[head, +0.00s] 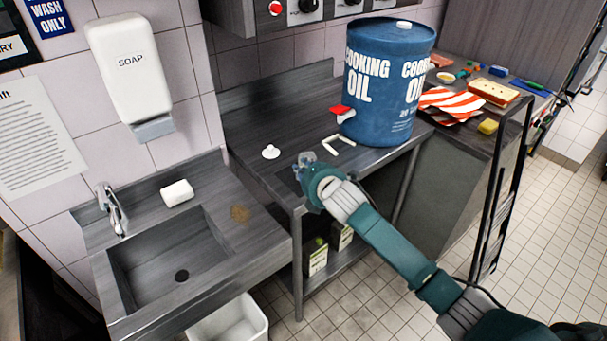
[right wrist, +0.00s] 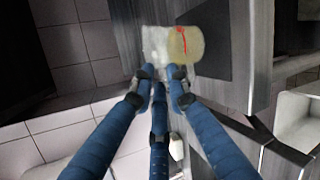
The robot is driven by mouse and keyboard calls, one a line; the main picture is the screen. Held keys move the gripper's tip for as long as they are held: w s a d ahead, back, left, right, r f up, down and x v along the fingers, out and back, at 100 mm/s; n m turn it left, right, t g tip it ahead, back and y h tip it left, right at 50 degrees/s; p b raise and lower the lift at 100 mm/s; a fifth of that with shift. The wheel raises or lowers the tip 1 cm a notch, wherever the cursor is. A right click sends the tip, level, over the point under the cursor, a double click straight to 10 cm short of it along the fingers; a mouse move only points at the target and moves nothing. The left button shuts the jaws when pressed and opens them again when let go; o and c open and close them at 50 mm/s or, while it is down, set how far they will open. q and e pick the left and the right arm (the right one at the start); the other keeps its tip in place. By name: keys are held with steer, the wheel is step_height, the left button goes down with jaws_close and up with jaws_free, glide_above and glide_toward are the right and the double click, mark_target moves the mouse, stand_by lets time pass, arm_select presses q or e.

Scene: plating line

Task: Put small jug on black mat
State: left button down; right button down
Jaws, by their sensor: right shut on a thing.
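My right gripper (head: 310,178) is at the front edge of the dark counter, left of the blue oil drum. It is shut on a small clear, greyish object, which I take to be the small jug (head: 303,162); the gripper partly hides it. In the right wrist view my fingers (right wrist: 160,76) reach up to a whitish, see-through shape, and a yellowish round part with a red mark, seemingly of the jug (right wrist: 187,44), shows beside it. I cannot make out its handle or exact tilt. I cannot pick out a black mat. My left gripper is not in view.
The blue oil drum (head: 385,85) with a red tap (head: 342,111) stands on the counter. A white knobbed piece (head: 270,152) and a white bracket (head: 339,145) lie nearby. The sink (head: 170,250) is at left. A striped cloth (head: 450,101) and sponges crowd the right.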

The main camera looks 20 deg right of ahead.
step_height(320, 180, down, 3)
steer(key=shift+r, duration=0.1)
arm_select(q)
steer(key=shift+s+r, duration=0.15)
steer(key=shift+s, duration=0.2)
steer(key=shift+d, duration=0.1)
arm_select(e)
steer(key=c, duration=1.7)
jaws_free()
